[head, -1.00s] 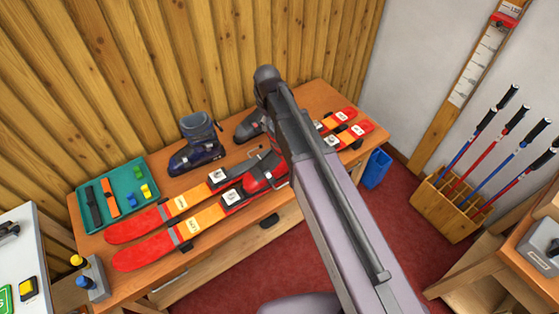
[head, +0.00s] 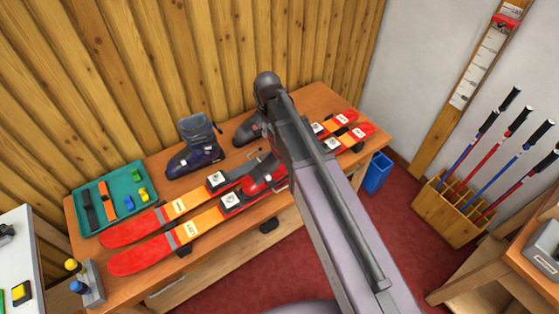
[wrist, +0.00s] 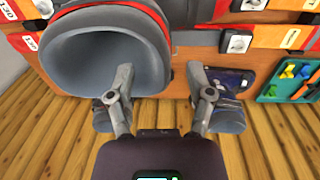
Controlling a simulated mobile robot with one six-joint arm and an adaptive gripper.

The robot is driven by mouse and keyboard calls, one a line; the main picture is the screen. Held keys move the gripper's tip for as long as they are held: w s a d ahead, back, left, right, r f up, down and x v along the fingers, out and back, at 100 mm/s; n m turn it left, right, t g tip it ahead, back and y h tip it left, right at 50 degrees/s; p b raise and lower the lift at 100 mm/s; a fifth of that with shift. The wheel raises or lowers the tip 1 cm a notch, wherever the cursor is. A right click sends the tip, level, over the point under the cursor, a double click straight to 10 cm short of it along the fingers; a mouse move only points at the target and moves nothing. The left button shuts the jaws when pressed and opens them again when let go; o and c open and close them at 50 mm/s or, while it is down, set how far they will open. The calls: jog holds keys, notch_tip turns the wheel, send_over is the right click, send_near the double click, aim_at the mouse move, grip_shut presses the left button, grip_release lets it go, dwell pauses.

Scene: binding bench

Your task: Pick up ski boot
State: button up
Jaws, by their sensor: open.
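Three ski boots are in view. A dark blue boot with a grey cuff (head: 194,150) stands upright on the bench; it also shows behind the right finger in the wrist view (wrist: 234,82). A grey boot (head: 247,129) stands to its right, partly hidden by my arm; its cuff shows behind the left finger. A red and dark boot (head: 258,182) is at the skis, partly hidden by my arm. In the wrist view a large, near boot with red trim (wrist: 108,52) shows its wide cuff opening. My gripper (wrist: 160,76) is open and empty, beside this cuff.
Red and orange skis (head: 190,228) lie across the bench (head: 135,283). A teal tray (head: 88,223) with small parts is at the left. A plank wall stands close behind. A blue bin (head: 377,172) and a pole rack (head: 450,212) are to the right.

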aim_at(273, 147)
jog(key=shift+w+f+b, duration=0.15)
jog(key=shift+f+b, duration=1.9)
jog(key=shift+f, duration=0.25)
grip_shut()
